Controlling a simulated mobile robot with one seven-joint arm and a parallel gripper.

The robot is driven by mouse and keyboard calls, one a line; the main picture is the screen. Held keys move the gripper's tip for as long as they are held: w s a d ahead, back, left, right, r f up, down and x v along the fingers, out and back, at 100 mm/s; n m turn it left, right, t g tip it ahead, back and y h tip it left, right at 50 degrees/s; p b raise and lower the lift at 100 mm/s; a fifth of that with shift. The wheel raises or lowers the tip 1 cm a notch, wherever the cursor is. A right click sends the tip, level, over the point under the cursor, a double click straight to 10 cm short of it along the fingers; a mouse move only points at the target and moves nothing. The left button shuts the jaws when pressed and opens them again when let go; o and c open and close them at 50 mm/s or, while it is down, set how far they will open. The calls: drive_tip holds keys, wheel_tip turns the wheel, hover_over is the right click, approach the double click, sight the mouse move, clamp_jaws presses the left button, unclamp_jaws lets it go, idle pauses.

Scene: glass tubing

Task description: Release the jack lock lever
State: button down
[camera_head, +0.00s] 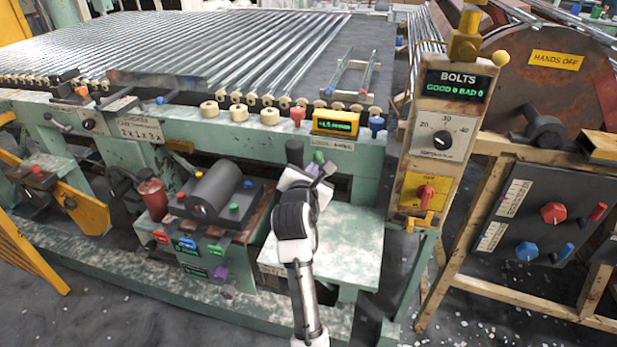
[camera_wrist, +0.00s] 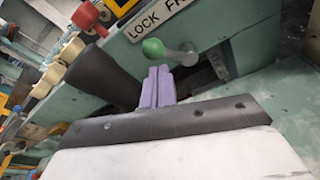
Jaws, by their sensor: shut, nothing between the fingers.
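The lever (camera_wrist: 177,56) is a short metal arm with a green ball knob (camera_wrist: 153,48), on the pale green machine front below a white label (camera_wrist: 168,18) reading "LOCK FR…", its end cut off. The knob lies on the LOCK side of the metal pivot. In the head view the green knob (camera_head: 318,157) shows just above my gripper (camera_head: 318,172). In the wrist view my gripper's purple fingers (camera_wrist: 158,84) are together and empty, just below the knob. I cannot tell whether they touch it.
A black cone-shaped handle (camera_wrist: 104,78) stands close left of my fingers. A red knob (camera_wrist: 87,16) and cream rollers (camera_wrist: 72,49) line the machine edge. A yellow display (camera_head: 336,123) is above the lever. A pale ledge (camera_head: 350,250) lies below my arm.

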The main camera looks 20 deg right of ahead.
sight(330, 153)
drive_tip(key=shift+x, duration=0.85)
drive_tip(key=shift+s+d+r+m, duration=0.2)
drive_tip(key=shift+r+m, duration=0.1)
drive_tip(key=shift+m, duration=0.4)
drive_tip(key=m, duration=0.1)
drive_tip(key=d+m+t, duration=0.1)
drive_tip(key=m, duration=0.1)
drive_tip(key=shift+s+r+y+p, duration=0.25)
drive_tip(key=shift+r+y+p, duration=0.05)
drive_tip(key=shift+r, duration=0.1)
drive_tip(key=m, duration=0.1)
drive_tip(key=d+m+t+b, duration=0.1)
drive_tip(key=m, duration=0.1)
drive_tip(key=s+m, duration=0.1)
drive_tip(key=m, duration=0.1)
drive_tip(key=shift+s+d+r, duration=0.1)
drive_tip(key=shift+d, duration=0.2)
drive_tip(key=shift+d+b, duration=0.15)
drive_tip(key=shift+b, duration=0.15)
drive_tip(key=shift+s+d, duration=0.15)
